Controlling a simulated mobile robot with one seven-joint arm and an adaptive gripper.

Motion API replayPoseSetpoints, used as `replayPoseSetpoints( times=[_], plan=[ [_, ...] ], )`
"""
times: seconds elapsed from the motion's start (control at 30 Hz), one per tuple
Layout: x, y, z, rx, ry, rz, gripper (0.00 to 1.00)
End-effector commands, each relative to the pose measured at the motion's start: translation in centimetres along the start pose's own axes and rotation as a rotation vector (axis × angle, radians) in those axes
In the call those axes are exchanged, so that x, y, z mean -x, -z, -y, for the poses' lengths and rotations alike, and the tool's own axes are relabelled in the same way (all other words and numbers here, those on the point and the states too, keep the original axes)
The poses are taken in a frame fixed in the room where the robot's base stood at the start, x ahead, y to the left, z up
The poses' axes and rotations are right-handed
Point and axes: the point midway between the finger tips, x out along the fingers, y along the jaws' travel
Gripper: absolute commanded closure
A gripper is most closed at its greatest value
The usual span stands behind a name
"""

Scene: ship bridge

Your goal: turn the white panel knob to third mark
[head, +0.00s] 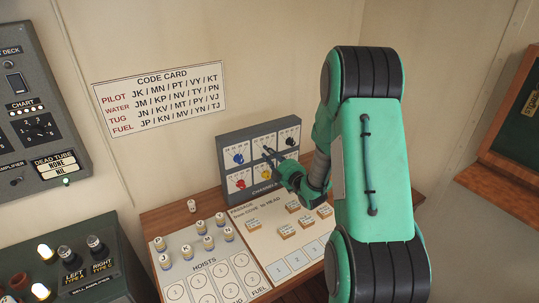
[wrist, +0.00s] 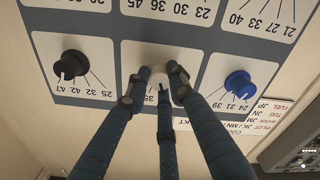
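The channels panel (head: 226,146) is a grey box with white plates and coloured knobs, standing at the back of the desk. In the wrist view it appears upside down, and the pale white knob (wrist: 157,80) is in the middle plate, between a black knob and a blue knob. My gripper's (wrist: 158,74) dark fingers close in around the white knob, with the fingertips against its sides. They hide most of it, its pointer and most of its marks; a "35" shows beside them. In the head view my gripper (head: 270,157) reaches the panel's middle and covers the white knob.
The blue knob (head: 238,158), black knob (head: 291,141), red knob (head: 241,183) and yellow knob (head: 266,173) surround my gripper closely. Several small labelled pegs (head: 201,227) and orange-sided blocks (head: 287,232) stand on the desk before the panel. A code card (head: 160,98) hangs behind.

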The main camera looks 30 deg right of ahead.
Motion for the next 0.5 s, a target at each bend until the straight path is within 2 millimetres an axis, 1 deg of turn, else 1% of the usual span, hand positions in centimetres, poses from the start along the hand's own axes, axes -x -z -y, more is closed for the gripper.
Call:
replayPoseSetpoints(
  times=[0.27,0.5],
  plan=[
    [0.06,-0.13,0.09,-0.012,0.001,0.002,1.00],
    [0.07,-0.22,0.17,-0.087,0.001,0.003,1.00]
  ],
)
